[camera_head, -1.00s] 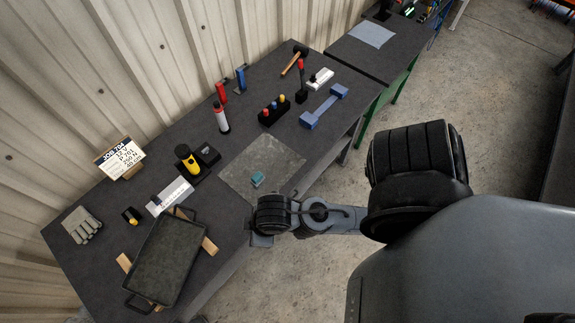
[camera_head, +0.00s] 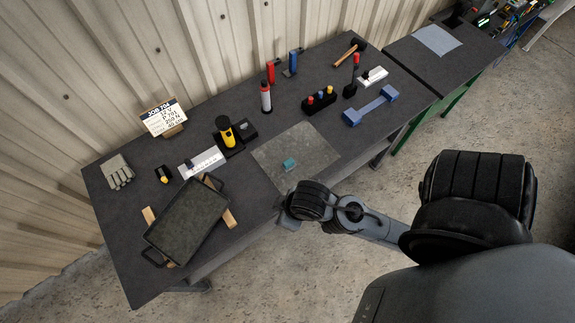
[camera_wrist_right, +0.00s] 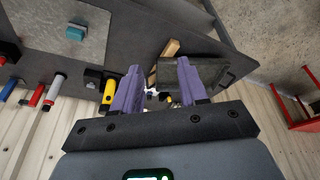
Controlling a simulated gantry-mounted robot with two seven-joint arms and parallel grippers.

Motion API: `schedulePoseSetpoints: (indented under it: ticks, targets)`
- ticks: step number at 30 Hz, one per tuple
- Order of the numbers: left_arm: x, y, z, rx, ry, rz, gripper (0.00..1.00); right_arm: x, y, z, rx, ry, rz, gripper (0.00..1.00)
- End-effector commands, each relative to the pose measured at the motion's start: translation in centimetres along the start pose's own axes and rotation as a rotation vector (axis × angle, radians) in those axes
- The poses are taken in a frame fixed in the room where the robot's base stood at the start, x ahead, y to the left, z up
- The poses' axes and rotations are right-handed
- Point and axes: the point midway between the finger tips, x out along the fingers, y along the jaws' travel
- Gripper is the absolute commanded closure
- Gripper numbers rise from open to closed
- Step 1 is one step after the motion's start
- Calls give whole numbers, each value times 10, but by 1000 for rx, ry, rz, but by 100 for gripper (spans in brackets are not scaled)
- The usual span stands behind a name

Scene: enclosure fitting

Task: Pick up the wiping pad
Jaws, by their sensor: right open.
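The wiping pad looks to be the small teal block (camera_head: 290,165) on the grey mat (camera_head: 318,143) near the bench's front edge. The teal block also shows at the upper left of the right wrist view (camera_wrist_right: 76,32). My right gripper (camera_wrist_right: 160,75) has its two purple fingers spread apart with nothing between them. The teal block lies off to the left of the fingers in that view, apart from them. In the head view my right arm ends by the bench's front edge near the mat, with its fingers hidden. My left gripper is not in view.
A dark tray (camera_head: 188,222) lies on wooden strips at the bench's left front. A yellow-and-black tool (camera_head: 226,131), a white-labelled block (camera_head: 203,162) and grey gloves (camera_head: 118,172) are behind it. A blue dumbbell-shaped part (camera_head: 371,105) lies right of the mat. The mat is otherwise bare.

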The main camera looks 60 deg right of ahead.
Motion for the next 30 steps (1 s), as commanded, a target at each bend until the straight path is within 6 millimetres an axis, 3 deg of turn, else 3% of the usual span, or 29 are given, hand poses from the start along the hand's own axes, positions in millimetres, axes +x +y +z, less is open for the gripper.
schedulePoseSetpoints:
  ticks: [1, 11, 23, 27, 30]
  targets:
    - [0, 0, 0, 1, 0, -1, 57, 0, 0, 0, 0, 0, 0, 56]
    - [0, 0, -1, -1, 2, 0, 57, 0, 2, 1, -5, -1, 5, 6]
    - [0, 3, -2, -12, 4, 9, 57, 0, 2, -4, -57, 24, 5, 6]
    - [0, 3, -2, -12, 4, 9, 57, 6, -7, -24, -255, 137, 9, 6]
    - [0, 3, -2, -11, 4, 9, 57, 24, -34, -32, -474, 215, -21, 6]
